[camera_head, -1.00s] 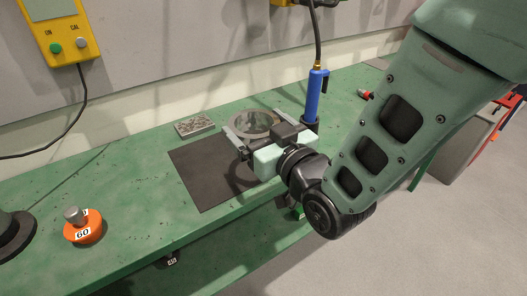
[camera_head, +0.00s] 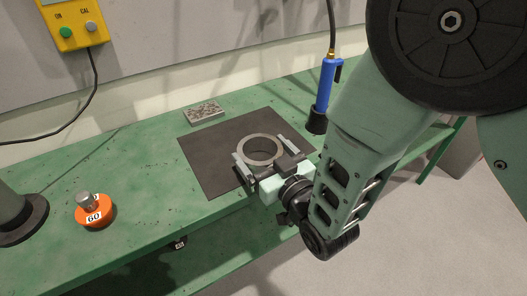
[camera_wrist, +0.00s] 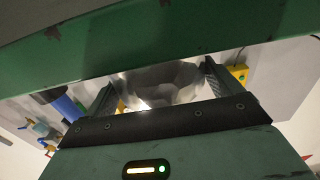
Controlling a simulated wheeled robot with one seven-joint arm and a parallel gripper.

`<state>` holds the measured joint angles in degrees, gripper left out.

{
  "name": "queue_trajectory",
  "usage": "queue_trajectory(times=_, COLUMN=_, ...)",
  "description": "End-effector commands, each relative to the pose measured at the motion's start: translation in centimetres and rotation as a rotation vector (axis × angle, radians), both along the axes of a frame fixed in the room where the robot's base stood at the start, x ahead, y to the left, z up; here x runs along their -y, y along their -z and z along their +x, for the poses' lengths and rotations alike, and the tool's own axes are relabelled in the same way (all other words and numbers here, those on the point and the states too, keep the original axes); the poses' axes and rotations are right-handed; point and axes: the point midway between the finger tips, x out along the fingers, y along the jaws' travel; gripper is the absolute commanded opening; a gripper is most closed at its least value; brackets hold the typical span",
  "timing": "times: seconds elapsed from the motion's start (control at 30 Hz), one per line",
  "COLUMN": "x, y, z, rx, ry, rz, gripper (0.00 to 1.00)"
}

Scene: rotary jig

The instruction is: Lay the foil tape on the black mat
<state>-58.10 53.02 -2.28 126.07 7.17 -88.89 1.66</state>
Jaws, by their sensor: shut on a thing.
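The foil tape (camera_head: 258,136) is a silver-grey ring with a wide hole, held flat over the right part of the black mat (camera_head: 205,155). My gripper (camera_head: 262,152) is shut on the tape, with one finger on each side of it. In the wrist view the tape (camera_wrist: 165,80) shows as a shiny curved band between the fingers. The mat lies flat on the green bench; my gripper and the tape hide part of its right side. I cannot tell whether the tape touches the mat.
A speckled grey block (camera_head: 204,113) lies behind the mat. A blue tool with a black end (camera_head: 325,90) hangs at the right on a cable. An orange weight marked 60 (camera_head: 95,213) stands at the left. The green bench (camera_head: 150,185) is clear between weight and mat.

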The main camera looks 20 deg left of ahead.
Motion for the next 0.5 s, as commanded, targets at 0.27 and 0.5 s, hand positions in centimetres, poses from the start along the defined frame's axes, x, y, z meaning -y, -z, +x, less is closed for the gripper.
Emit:
queue_trajectory(times=0.27, x=0.01, y=0.35, z=0.04, rx=0.001, ry=0.001, rz=0.001, gripper=0.62)
queue_trajectory(times=0.5, x=0.03, y=0.28, z=0.02, rx=-0.001, ry=0.001, rz=-0.001, gripper=1.0)
